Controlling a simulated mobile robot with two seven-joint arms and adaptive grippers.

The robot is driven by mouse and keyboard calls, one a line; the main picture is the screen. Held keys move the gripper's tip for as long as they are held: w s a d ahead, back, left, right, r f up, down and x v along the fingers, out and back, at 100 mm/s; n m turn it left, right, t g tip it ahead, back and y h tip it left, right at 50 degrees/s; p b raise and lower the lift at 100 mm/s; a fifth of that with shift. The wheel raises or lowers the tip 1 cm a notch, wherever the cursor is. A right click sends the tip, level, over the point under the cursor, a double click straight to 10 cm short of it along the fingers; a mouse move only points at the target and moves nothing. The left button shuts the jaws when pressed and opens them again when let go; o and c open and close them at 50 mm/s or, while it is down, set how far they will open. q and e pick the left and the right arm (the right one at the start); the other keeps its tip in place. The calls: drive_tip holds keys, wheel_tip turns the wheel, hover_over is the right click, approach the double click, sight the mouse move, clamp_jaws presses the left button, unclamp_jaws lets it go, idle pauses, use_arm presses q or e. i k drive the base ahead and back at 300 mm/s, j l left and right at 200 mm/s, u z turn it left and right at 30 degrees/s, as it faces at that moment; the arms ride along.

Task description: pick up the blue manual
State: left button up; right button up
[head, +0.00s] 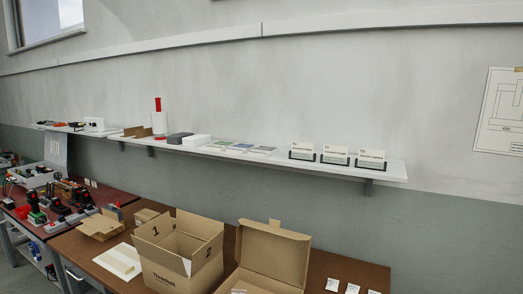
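Several thin flat booklets lie on the white wall shelf, right of a white box and left of the card holders. One booklet (259,151) at the right end of the row looks bluish grey. The others look greenish or bluish, and they are too small to tell for sure which is the blue manual (240,146). Neither of my grippers is in view.
The shelf (388,172) also holds a white box (197,140), a dark grey box (178,138), a red-topped white cylinder (158,121) and card holders (335,156). Below, a brown table (345,272) carries open cardboard boxes (180,252). A red-topped bench (118,196) with tools stands left.

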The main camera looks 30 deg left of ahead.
sight(240, 149)
drive_tip(key=j+z, duration=0.2)
drive_tip(key=z, duration=0.15)
drive_tip(key=j+z, duration=0.2)
drive_tip(key=z, duration=0.15)
drive_tip(key=k+j+z, duration=0.15)
drive_tip(key=z, duration=0.2)
drive_tip(key=k+j+z, duration=0.25)
drive_tip(key=j, duration=0.2)
drive_tip(key=k+j+z, duration=0.35)
drive_tip(key=k+j, duration=0.6)
drive_tip(key=j, duration=0.1)
